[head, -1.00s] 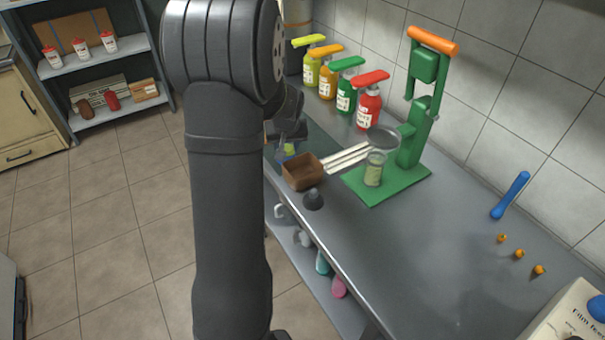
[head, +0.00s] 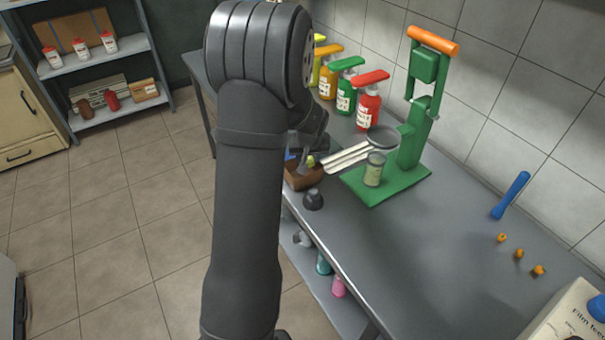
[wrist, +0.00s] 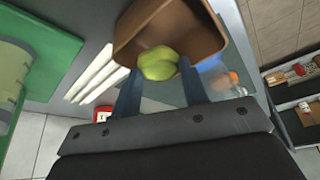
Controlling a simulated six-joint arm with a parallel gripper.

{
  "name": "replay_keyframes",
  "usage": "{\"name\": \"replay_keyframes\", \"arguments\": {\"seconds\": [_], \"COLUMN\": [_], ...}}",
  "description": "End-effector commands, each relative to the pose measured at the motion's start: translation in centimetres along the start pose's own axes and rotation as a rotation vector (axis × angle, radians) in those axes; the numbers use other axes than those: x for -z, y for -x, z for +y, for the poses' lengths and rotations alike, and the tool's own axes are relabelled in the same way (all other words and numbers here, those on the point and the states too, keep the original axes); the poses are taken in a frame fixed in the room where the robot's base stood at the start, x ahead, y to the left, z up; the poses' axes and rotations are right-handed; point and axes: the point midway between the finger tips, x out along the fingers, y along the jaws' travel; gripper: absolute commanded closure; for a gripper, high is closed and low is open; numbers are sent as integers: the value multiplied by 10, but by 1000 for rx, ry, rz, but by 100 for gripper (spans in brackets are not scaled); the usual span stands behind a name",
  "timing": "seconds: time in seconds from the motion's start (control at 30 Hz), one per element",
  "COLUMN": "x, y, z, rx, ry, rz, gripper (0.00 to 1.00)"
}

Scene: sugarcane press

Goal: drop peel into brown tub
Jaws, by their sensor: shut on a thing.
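The peel (wrist: 158,63) is a rounded yellow-green piece between the fingertips of my gripper (wrist: 160,75) in the wrist view. My gripper is shut on it. The brown tub (wrist: 135,25) is just beyond the peel in the wrist view, its open inside facing the fingers. In the head view my gripper (head: 303,157) is over the brown tub (head: 302,182), with the peel (head: 310,160) small between the fingers near the rim. I cannot tell whether the peel is below the rim. My arm hides part of the bench to the left.
The green press (head: 410,150) with a glass of greenish juice (head: 374,169) stands right of the tub. White strips (head: 345,158) lie behind the tub, and a dark conical object (head: 313,199) stands before it. Pump bottles (head: 368,105) line the wall.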

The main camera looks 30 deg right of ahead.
Motion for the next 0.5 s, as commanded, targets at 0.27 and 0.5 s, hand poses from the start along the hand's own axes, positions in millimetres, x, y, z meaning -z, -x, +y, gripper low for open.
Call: {"name": "replay_keyframes", "arguments": {"seconds": [0.27, 0.5], "x": [0, 0], "y": [-1, -1], "z": [0, 0], "rx": [0, 0], "ry": [0, 0], "rz": [0, 0], "gripper": [82, 35]}}
